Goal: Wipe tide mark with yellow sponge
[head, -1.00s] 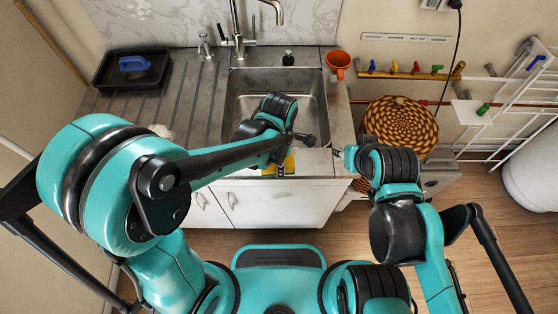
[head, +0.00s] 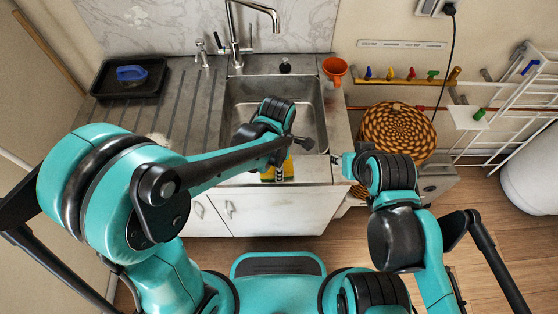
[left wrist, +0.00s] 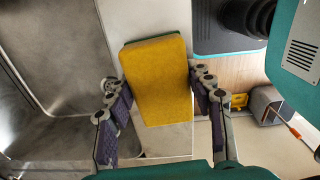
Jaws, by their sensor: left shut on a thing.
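My left gripper (left wrist: 155,88) is shut on the yellow sponge (left wrist: 158,70), with one finger on each side of it in the left wrist view. The sponge has a green layer at its edge. In the head view the sponge (head: 288,171) shows partly behind my left gripper (head: 278,164), over the front rim of the sink (head: 314,97). I cannot make out a distinct tide mark; my left arm hides part of the basin. My right gripper (head: 338,160) is near the counter's front right corner, and its fingers are too small to read.
A tap (head: 236,45) and a dark stopper (head: 285,66) stand behind the basin. An orange cup (head: 335,69) is at the back right corner. A black tray (head: 128,78) with a blue brush (head: 131,72) lies at the left. A woven basket (head: 398,133) stands right.

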